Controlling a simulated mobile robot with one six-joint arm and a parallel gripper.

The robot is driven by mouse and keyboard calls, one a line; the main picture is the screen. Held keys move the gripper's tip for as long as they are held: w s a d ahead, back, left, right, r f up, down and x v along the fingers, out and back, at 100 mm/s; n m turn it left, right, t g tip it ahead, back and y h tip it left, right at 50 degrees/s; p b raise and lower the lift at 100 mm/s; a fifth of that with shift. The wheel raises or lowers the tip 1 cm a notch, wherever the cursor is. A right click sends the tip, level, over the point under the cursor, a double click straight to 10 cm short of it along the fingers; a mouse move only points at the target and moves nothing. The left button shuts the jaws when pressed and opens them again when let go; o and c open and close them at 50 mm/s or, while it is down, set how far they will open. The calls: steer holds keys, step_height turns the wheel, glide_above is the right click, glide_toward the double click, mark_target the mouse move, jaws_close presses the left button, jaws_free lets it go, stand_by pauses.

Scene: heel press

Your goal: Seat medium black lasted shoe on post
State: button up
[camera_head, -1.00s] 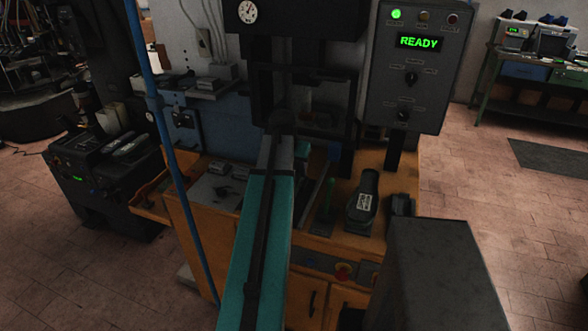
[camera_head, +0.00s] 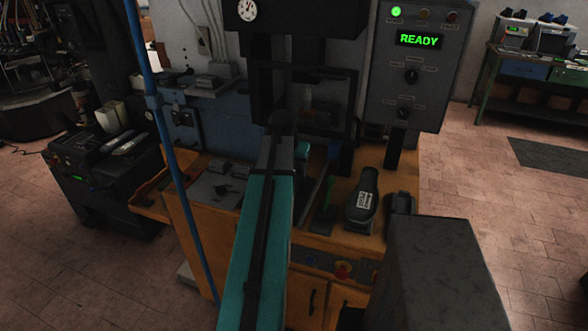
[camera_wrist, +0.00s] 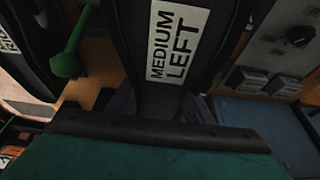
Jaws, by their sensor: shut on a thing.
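A black lasted shoe (camera_wrist: 140,30) with a white "MEDIUM LEFT" label (camera_wrist: 175,45) fills the upper middle of the wrist view. My gripper (camera_wrist: 158,108) is shut on this shoe; its fingers show only partly, at the shoe's lower sides. In the head view my teal arm reaches toward the press (camera_head: 265,80) and hides the gripper and held shoe. The post cannot be made out in either view.
Another dark shoe with a white label (camera_head: 362,202) lies on the orange bench (camera_head: 346,240), beside a green-handled tool (camera_head: 326,195). The control box (camera_head: 418,65) reads "READY". A blue pole (camera_head: 168,150) stands left of my arm.

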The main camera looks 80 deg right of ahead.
steer(key=o, duration=1.4)
steer(key=shift+c, duration=0.2)
steer(key=shift+f, duration=0.1)
steer(key=b+v, duration=0.3)
steer(key=v, duration=1.1)
steer(key=shift+d, duration=0.15)
